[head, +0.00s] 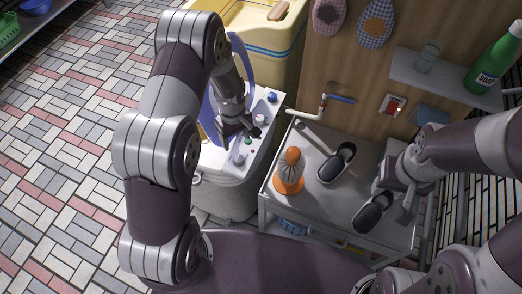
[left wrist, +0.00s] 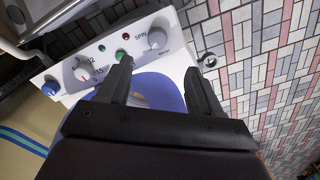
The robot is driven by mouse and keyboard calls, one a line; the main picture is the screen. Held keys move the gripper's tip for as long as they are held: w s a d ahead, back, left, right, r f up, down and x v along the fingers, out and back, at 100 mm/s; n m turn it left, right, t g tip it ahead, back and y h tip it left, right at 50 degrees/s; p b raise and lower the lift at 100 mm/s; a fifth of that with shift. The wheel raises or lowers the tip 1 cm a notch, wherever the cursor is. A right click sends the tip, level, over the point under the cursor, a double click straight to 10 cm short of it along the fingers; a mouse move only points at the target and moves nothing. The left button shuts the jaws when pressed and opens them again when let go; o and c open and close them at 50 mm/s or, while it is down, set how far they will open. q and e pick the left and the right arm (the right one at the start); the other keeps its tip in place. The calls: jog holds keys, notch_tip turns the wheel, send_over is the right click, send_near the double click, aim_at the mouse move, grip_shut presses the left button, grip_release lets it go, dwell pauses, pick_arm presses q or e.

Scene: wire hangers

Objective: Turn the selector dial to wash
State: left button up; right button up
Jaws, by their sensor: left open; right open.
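The washing machine's white control panel (head: 262,128) slopes beneath my left gripper (head: 243,132). My left gripper is open and empty in the wrist view (left wrist: 158,65). One fingertip overlaps the green button (left wrist: 120,54); contact is unclear. The other finger is right of the panel. My right gripper (head: 392,193) is open near the dark slippers.
Tiled floor is clear at left.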

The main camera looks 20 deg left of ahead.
aim_at(239, 158)
pick_arm(q)
jog(key=shift+n, duration=0.8)
jog(key=f, duration=1.2)
jog(key=shift+w+f+p, duration=0.2)
jog(key=shift+f+p, duration=0.05)
jog(key=shift+p, duration=0.15)
jog(key=c, duration=1.1)
